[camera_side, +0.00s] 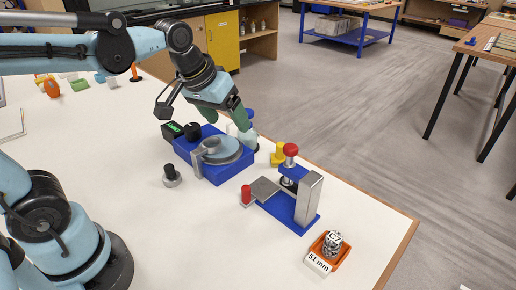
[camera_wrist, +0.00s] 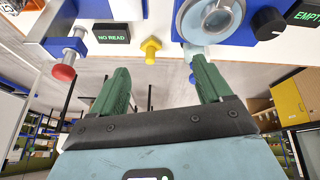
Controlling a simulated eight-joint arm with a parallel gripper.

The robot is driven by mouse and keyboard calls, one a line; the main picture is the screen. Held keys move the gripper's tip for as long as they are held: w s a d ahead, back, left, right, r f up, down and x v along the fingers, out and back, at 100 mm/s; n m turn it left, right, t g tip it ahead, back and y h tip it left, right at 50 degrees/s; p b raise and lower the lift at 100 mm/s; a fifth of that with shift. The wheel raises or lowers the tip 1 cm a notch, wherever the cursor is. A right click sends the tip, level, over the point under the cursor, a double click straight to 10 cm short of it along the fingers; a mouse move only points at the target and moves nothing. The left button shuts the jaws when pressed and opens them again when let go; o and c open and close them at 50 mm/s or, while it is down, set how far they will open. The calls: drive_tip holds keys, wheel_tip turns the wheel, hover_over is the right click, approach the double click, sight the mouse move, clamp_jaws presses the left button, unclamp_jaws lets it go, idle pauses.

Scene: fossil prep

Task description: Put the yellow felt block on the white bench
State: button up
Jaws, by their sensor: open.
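A small yellow piece (camera_side: 278,154) with a narrower top stands on the white bench (camera_side: 120,145) near its far edge. It is the only clearly yellow loose thing I see there; I cannot tell whether it is felt. In the wrist view the yellow piece (camera_wrist: 151,48) shows beyond and between my finger tips, apart from both. My gripper (camera_side: 239,118) has green fingers and hangs above the far side of the blue-based device. In the wrist view my gripper (camera_wrist: 161,68) is open, with nothing held between the fingers.
A blue device with a round grey plate (camera_side: 222,150) lies under my gripper. A pale bottle (camera_side: 247,137) stands close behind. A blue press with a red knob (camera_side: 291,150) and an orange tray (camera_side: 330,260) are to the right. The near bench is mostly clear.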

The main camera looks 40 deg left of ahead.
drive_tip(key=s+f+m+t, duration=0.2)
drive_tip(key=s+f, duration=0.2)
drive_tip(key=s, duration=0.1)
drive_tip(key=shift+s+a, duration=0.3)
drive_tip(key=shift+s, duration=0.1)
drive_tip(key=shift+r, duration=0.1)
idle(0.9)
